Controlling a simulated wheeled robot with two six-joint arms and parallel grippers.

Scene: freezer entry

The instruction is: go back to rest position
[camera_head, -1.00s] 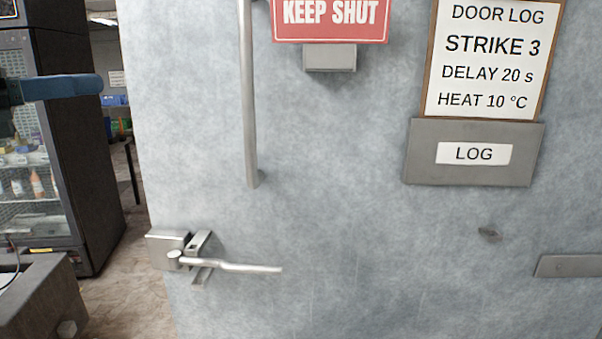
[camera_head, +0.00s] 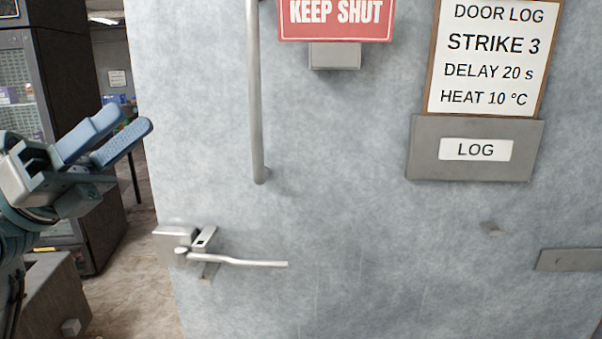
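My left gripper (camera_head: 131,117) is at the left of the head view, its arm coming in from the left edge. Its two blue fingers point up and to the right, with a gap between them and nothing held. In the picture they come close to the left edge of the grey freezer door (camera_head: 340,190), above the latch handle (camera_head: 240,262). I cannot tell the distance in depth. My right gripper is out of view.
The door carries a vertical pull bar (camera_head: 255,100), a red KEEP SHUT sign (camera_head: 336,14), a door log board (camera_head: 490,56) and a LOG box (camera_head: 474,150). A dark glass-front cabinet (camera_head: 75,80) stands behind my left arm. Floor (camera_head: 130,270) shows left of the door.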

